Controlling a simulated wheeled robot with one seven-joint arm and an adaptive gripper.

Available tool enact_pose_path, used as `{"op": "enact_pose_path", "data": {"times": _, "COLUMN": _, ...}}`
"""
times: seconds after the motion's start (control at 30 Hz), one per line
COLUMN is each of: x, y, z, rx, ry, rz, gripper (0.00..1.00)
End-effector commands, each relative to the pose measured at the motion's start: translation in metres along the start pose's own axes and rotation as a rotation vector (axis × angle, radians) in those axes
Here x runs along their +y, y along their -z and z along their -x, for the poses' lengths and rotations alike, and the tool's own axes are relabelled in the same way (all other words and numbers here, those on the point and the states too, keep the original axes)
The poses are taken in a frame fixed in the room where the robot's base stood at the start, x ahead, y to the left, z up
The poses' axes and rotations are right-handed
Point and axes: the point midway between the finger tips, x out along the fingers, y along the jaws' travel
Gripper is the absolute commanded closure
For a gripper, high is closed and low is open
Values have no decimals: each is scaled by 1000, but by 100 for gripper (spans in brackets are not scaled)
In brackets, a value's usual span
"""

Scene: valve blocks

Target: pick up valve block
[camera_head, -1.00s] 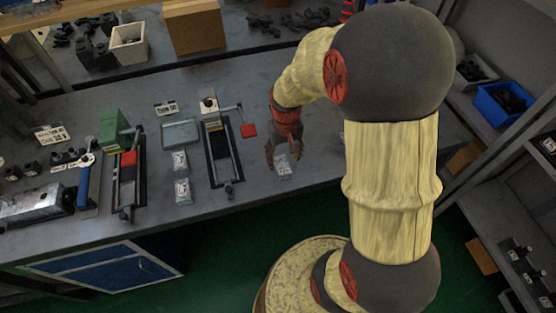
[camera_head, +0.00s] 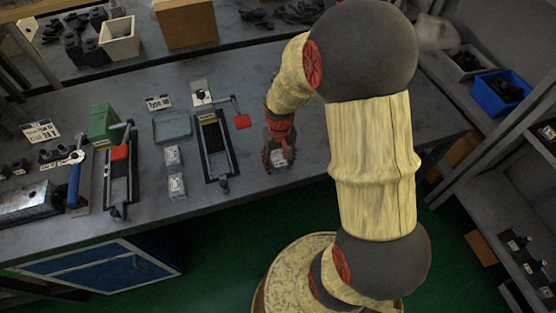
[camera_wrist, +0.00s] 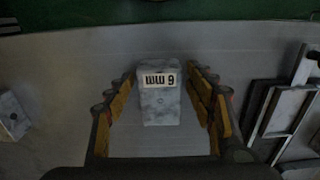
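A pale grey valve block (camera_wrist: 160,103) with a white label reading "6 mm", upside down in the wrist view, sits on the grey workbench (camera_wrist: 75,65). My gripper (camera_wrist: 160,82) is open, with one orange-lined finger on each side of the block. Gaps show between the block and both fingers. In the head view my gripper (camera_head: 279,153) is down at the block (camera_head: 278,159), which is partly hidden by the fingers. Another similar block (camera_wrist: 12,116) lies at the left edge of the wrist view.
Two more small blocks (camera_head: 172,155) (camera_head: 177,186) lie further left in the head view. A dark lever fixture (camera_head: 214,150) stands left of my gripper, and a tray (camera_head: 172,126) lies beyond it.

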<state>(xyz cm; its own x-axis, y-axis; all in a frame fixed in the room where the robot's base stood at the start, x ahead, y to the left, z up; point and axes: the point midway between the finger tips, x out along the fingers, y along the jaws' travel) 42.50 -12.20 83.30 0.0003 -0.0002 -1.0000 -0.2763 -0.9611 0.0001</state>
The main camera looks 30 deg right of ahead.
Motion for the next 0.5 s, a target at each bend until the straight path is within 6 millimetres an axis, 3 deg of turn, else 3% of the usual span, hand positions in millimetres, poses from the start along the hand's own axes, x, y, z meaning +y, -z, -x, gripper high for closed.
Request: {"op": "enact_pose_path", "data": {"times": 0.5, "x": 0, "y": 0, "z": 0, "rx": 0, "ry": 0, "rz": 0, "gripper": 77}}
